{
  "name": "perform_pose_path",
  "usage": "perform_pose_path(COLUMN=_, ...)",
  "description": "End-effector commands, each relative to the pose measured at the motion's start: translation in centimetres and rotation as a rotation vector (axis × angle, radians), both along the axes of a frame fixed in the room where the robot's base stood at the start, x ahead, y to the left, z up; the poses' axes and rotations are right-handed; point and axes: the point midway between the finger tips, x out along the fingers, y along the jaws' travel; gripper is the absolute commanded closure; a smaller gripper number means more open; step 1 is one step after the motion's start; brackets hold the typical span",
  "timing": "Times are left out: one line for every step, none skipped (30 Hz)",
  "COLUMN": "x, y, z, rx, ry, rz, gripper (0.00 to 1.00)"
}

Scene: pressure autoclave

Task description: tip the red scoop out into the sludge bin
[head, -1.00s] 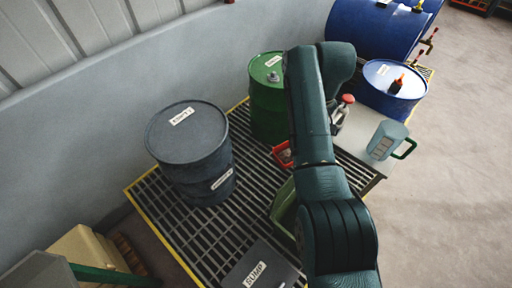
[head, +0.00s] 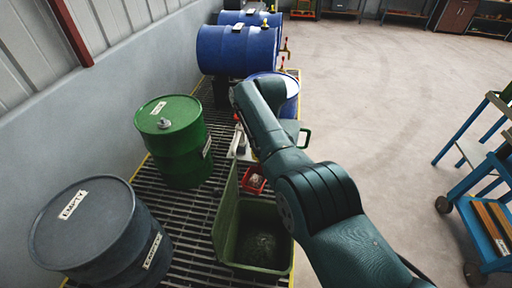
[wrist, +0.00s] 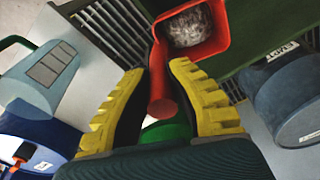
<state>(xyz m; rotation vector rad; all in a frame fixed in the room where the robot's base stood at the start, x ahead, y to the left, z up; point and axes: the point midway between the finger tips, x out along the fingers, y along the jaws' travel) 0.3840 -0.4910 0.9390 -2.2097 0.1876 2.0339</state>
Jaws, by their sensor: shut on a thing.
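The red scoop (wrist: 192,52) holds a grey, lumpy load in the wrist view. My gripper (wrist: 160,92) is shut on its red handle, between the two yellow-padded fingers. In the head view the scoop (head: 254,180) shows at the far edge of the open green bin (head: 283,262), with its load still visible inside. The bin's lid (head: 227,207) stands raised on the left, and dark matter lies on its floor. My arm hides the gripper in the head view. A dark green surface of the bin (wrist: 265,38) shows beside the scoop in the wrist view.
A dark drum marked EMPTY (head: 95,232) and a green drum (head: 178,150) stand on the grating left of the bin. Blue drums (head: 236,52) lie at the back. A grey-blue jug (wrist: 45,78) stands beside the gripper. Open floor lies to the right.

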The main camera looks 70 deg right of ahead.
Motion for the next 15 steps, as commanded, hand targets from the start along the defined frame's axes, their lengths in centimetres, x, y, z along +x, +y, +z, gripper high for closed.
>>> perform_pose_path(x=-0.2, y=-0.1, z=-0.5, rx=-0.003, ry=-0.003, rz=0.018, gripper=1.00)
perform_pose_path(x=-0.2, y=-0.2, z=-0.9, rx=-0.004, ry=-0.003, rz=0.028, gripper=1.00)
perform_pose_path(x=-0.3, y=-0.3, z=-1.2, rx=-0.004, ry=-0.004, rz=0.036, gripper=1.00)
perform_pose_path(x=-0.3, y=-0.3, z=-1.4, rx=-0.003, ry=-0.003, rz=0.043, gripper=1.00)
perform_pose_path(x=-0.4, y=-0.3, z=-1.7, rx=-0.004, ry=-0.004, rz=0.051, gripper=1.00)
perform_pose_path(x=-0.5, y=-0.3, z=-2.0, rx=-0.003, ry=-0.003, rz=0.059, gripper=1.00)
perform_pose_path(x=-0.5, y=-0.4, z=-2.2, rx=-0.003, ry=-0.003, rz=0.066, gripper=1.00)
perform_pose_path(x=-0.7, y=-0.3, z=-2.9, rx=-0.002, ry=-0.003, rz=0.081, gripper=1.00)
perform_pose_path(x=-0.9, y=-0.3, z=-3.8, rx=-0.001, ry=-0.002, rz=0.106, gripper=1.00)
perform_pose_path(x=-0.9, y=-0.3, z=-4.2, rx=-0.001, ry=-0.002, rz=0.122, gripper=1.00)
perform_pose_path(x=-0.9, y=-0.3, z=-4.2, rx=-0.002, ry=-0.004, rz=0.133, gripper=1.00)
perform_pose_path(x=-0.9, y=-0.3, z=-4.7, rx=-0.001, ry=-0.003, rz=0.147, gripper=1.00)
perform_pose_path(x=-0.9, y=-0.3, z=-5.0, rx=0.000, ry=-0.003, rz=0.159, gripper=1.00)
perform_pose_path(x=-0.9, y=-0.2, z=-5.3, rx=0.000, ry=-0.002, rz=0.170, gripper=1.00)
perform_pose_path(x=-0.9, y=-0.2, z=-5.6, rx=-0.002, ry=-0.004, rz=0.178, gripper=1.00)
